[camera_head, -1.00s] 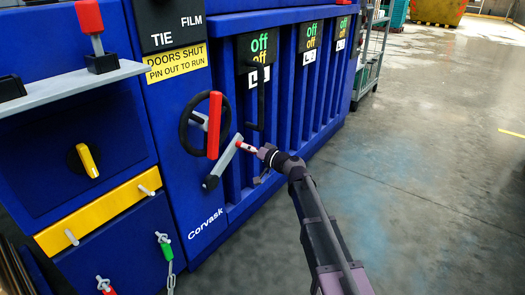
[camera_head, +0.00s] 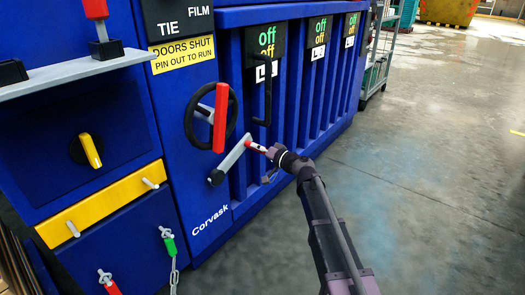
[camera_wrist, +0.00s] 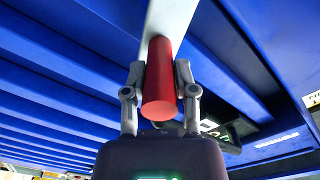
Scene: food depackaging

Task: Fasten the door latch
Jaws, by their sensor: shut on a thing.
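The door latch is a grey lever (camera_head: 233,158) on the front of the blue machine. Its dark pivot is at the lower left and its arm slants up to the right. A red grip (camera_head: 256,147) sticks out from the upper end. My gripper (camera_head: 268,151) is shut on this grip. In the wrist view, the two fingers of my gripper (camera_wrist: 161,85) hold the sides of the red grip (camera_wrist: 158,85), with the grey lever (camera_wrist: 172,18) beyond it. The lever's far end is out of the wrist view.
A black handwheel with a red bar (camera_head: 220,118) sits just above the lever. A black door handle (camera_head: 267,90) stands to its right. A yellow bar (camera_head: 100,205) and a green-tagged chain (camera_head: 170,246) are at the left. The floor (camera_head: 430,180) on the right is clear.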

